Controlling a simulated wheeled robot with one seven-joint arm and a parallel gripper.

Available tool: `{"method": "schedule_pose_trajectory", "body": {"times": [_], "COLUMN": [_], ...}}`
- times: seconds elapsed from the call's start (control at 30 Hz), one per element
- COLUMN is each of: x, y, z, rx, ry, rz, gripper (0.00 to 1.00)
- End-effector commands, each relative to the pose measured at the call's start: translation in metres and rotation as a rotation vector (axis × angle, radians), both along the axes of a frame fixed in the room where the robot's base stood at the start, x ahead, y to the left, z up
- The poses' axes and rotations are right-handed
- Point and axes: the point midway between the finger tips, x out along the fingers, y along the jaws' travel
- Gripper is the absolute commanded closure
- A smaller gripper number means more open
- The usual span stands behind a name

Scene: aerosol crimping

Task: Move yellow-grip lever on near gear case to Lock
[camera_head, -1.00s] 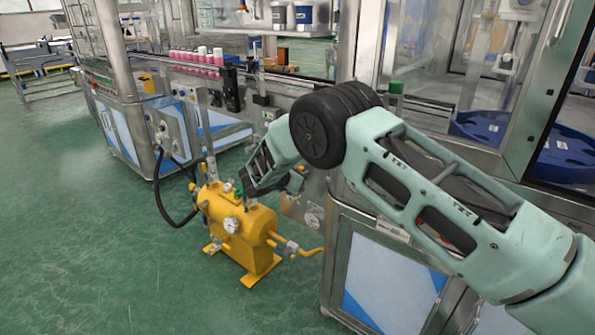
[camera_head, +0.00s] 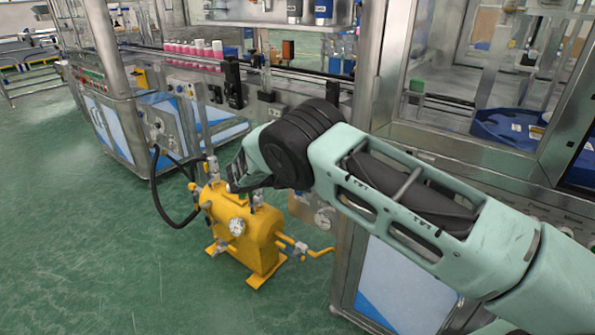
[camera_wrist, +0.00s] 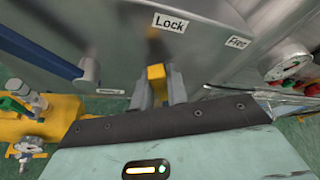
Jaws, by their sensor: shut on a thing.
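In the wrist view the yellow grip (camera_wrist: 156,72) of the lever sits between the two grey fingers of my gripper (camera_wrist: 159,88), which is shut on it. The grip is below and slightly left of the "Lock" label (camera_wrist: 169,23). The "Free" label (camera_wrist: 237,42) is farther right on the same grey metal panel (camera_wrist: 215,70) of the case. The rest of the lever and its pivot are hidden or unclear. In the head view my gripper (camera_head: 238,182) is small, above the yellow tank, and the lever cannot be made out.
A yellow tank (camera_head: 248,232) with gauge and valves stands on the green floor beside the machine. A blue-handled part (camera_wrist: 40,50) is left of the grip in the wrist view. A round gauge (camera_wrist: 289,63) is at right. A black hose (camera_head: 160,192) loops left of the tank.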

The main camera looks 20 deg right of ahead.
Motion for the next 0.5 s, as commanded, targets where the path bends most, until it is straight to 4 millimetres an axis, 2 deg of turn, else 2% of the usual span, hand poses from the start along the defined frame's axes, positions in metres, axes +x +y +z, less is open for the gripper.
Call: {"method": "schedule_pose_trajectory", "body": {"times": [0.5], "x": [-0.0007], "y": [0.0008], "z": [-0.0018], "rx": [-0.018], "ry": [0.026], "rz": [0.006], "gripper": [1.0]}}
